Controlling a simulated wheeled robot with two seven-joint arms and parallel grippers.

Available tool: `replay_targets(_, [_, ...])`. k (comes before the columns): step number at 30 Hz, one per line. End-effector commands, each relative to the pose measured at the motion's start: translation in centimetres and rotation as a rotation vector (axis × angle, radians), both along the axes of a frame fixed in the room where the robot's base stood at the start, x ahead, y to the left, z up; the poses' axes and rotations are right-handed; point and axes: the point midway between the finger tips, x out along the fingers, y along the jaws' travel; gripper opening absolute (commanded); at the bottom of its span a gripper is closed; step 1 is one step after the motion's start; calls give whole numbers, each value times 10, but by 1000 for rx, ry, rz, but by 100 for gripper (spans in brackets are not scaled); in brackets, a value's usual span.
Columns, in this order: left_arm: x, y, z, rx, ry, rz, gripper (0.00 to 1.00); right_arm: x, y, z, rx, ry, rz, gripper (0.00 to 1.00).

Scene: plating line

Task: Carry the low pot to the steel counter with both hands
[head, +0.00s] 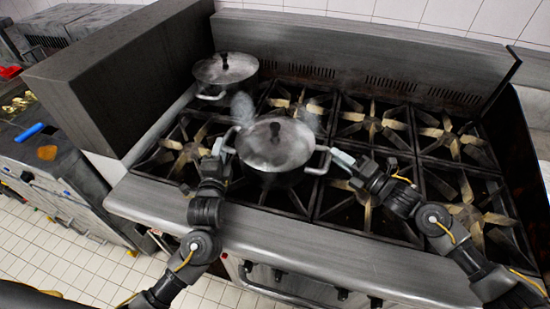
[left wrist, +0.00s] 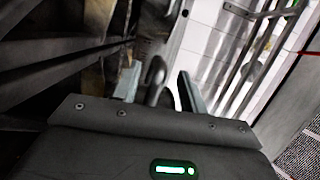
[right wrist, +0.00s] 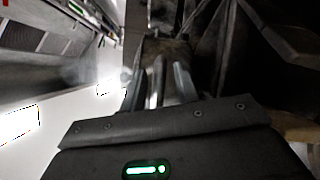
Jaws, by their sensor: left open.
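The low pot (head: 288,150), grey with a dark-knobbed lid, sits on the front left burners of the stove. My left gripper (head: 219,148) is at the pot's left handle; in the left wrist view its open fingers (left wrist: 160,88) stand on either side of a grey handle (left wrist: 155,75). My right gripper (head: 337,158) is at the right handle (head: 318,168). In the right wrist view its fingers (right wrist: 160,88) lie close beside a bright metal bar; whether they clamp it is unclear. Which surface is the steel counter is unclear.
A second lidded pot (head: 226,72) stands behind, at the back left of the stove (head: 300,240). A tall dark panel (head: 125,75) borders the stove's left. Burners to the right are empty.

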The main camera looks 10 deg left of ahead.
Motion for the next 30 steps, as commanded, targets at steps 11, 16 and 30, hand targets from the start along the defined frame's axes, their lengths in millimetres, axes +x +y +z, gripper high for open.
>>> replay_targets(11, [50, 5, 1, 0, 0, 0, 43, 31, 40, 0, 1, -1, -1, 31])
replay_targets(16, [55, 5, 1, -1, 0, 0, 43, 34, 44, 0, 0, 0, 0, 31])
replay_targets(30, [55, 5, 1, -1, 0, 0, 15, 34, 44, 0, -1, 1, 0, 3])
